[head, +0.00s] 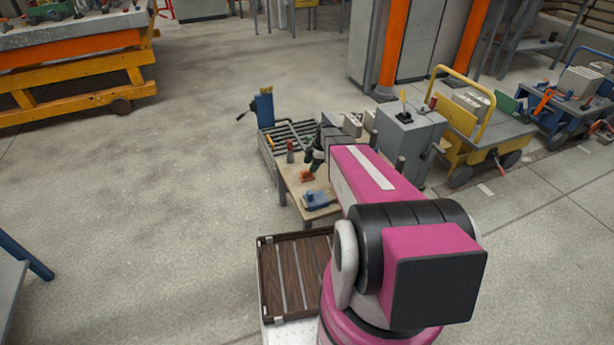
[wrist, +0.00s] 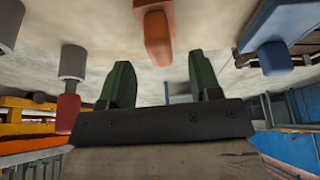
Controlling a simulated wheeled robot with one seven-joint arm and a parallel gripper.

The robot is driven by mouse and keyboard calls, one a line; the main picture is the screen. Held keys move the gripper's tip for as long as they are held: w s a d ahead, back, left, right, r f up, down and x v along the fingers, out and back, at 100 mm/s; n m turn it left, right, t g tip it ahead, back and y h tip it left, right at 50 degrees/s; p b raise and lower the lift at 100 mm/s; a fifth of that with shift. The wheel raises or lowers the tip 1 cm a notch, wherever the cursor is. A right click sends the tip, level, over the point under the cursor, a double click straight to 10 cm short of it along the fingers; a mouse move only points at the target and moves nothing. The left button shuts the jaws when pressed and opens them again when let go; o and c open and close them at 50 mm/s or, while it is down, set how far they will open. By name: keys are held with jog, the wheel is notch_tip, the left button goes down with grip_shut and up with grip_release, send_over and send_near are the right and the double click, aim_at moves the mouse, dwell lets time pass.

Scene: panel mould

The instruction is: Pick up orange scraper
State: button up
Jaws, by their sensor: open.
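The orange scraper (head: 306,176) lies on the small wooden-topped table (head: 291,178) in the head view. In the wrist view the orange scraper (wrist: 157,36) shows at top centre, beyond and between the fingers, apart from them. My gripper (head: 315,162) is just above and beside it in the head view, partly hidden by my arm. In the wrist view my gripper (wrist: 160,75) has its two green fingers spread with nothing between them.
A blue tool (head: 317,200) lies at the table's near edge; it also shows in the wrist view (wrist: 270,35). A red-handled grey tool (head: 290,152) stands behind the scraper. A metal rack and a grey cabinet (head: 408,135) adjoin the table. Open floor lies left.

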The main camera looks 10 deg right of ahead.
aim_at(307, 170)
jog(key=x, duration=0.5)
jog(key=c, duration=1)
jog(key=shift+r, duration=0.1)
jog(key=shift+r, duration=0.65)
jog(key=r, duration=0.1)
jog(key=s+r, duration=0.1)
jog(key=r, duration=0.1)
jog(key=shift+s+r, duration=0.25)
jog(key=shift+s, duration=0.05)
jog(key=s+r, duration=0.2)
jog(key=s, duration=0.1)
jog(key=s+r, duration=0.2)
jog(key=s, duration=0.1)
jog(key=s+r, duration=0.2)
jog(key=s, duration=0.2)
jog(key=shift+s+a, duration=0.1)
jog(key=shift+a, duration=0.05)
